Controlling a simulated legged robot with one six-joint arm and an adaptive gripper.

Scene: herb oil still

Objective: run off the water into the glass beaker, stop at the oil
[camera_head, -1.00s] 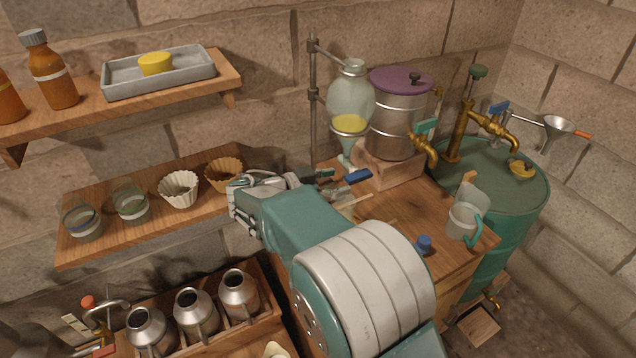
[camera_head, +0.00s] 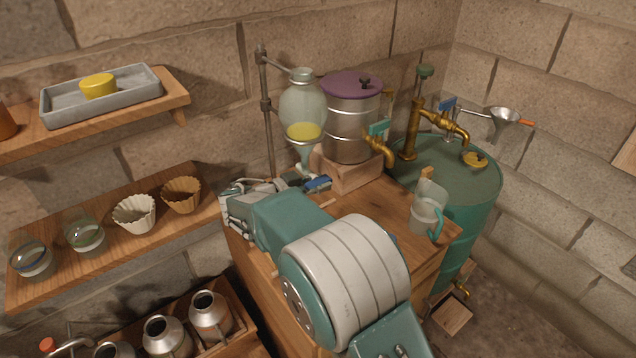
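A glass separating funnel (camera_head: 302,105) hangs on a metal stand, with a yellow oil layer (camera_head: 305,131) over a pale layer in its narrow lower part. A blue tap handle (camera_head: 318,184) shows below the funnel, close to my arm. My gripper (camera_head: 232,208) is at the left edge of the wooden bench, left of and below the funnel; its fingers are seen from behind and their opening is unclear. No glass beaker shows under the funnel; my arm hides part of the bench there. Two glass vessels (camera_head: 85,236) (camera_head: 33,260) stand on the lower left shelf.
A steel pot (camera_head: 349,130) with a purple lid and brass tap stands on a wooden block right of the funnel. A clear jug (camera_head: 426,210) stands at the bench's right, before a green drum (camera_head: 478,200). Metal cans (camera_head: 210,315) stand below left.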

